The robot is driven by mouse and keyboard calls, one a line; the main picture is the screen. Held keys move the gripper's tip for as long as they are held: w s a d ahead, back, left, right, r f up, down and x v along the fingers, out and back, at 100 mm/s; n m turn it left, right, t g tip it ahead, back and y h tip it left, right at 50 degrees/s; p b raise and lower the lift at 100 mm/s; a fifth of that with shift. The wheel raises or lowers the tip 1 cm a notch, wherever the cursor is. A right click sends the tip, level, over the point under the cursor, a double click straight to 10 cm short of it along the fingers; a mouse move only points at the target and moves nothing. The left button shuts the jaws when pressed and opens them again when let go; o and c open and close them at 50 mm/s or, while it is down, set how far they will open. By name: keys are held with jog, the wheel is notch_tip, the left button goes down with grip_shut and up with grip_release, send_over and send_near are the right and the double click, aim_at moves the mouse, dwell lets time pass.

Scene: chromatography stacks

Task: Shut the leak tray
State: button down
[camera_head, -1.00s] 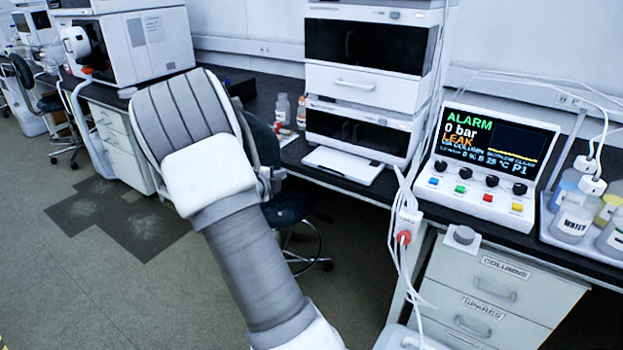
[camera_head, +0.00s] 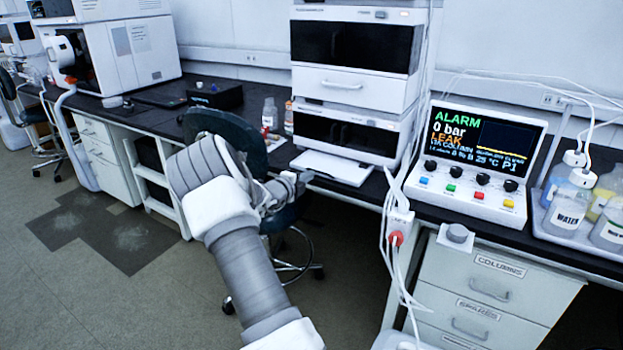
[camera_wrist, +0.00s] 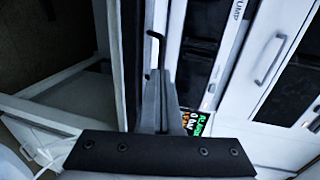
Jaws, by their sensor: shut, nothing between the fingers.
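The leak tray (camera_head: 332,168) is a flat white tray sticking out over the bench from the foot of the instrument stack, in the head view. My gripper (camera_head: 306,176) is beside the tray's near left edge, low over the bench edge. I cannot tell whether it touches the tray. In the wrist view my gripper (camera_wrist: 155,42) shows as narrow fingers, shut and empty, pointing along the stack front. Which pale surface there is the tray is unclear.
The white instrument stack (camera_head: 345,125) rises behind the tray. A controller (camera_head: 476,160) showing "ALARM" and "LEAK" stands to its right. Cables (camera_head: 392,195) hang between them. A dark chair (camera_head: 232,135) stands close to my arm. Bottles (camera_head: 269,113) stand left of the stack.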

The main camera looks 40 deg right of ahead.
aim_at(331, 166)
jog(key=shift+x, duration=1.25)
jog(key=x, duration=0.4)
jog(key=r+x, duration=0.1)
jog(key=x, duration=0.3)
jog(key=r+x, duration=0.1)
jog(key=x, duration=0.3)
jog(key=shift+d+r, duration=0.2)
jog(key=shift+d, duration=0.4)
jog(key=shift+d+r, duration=0.1)
jog(key=shift+r, duration=0.15)
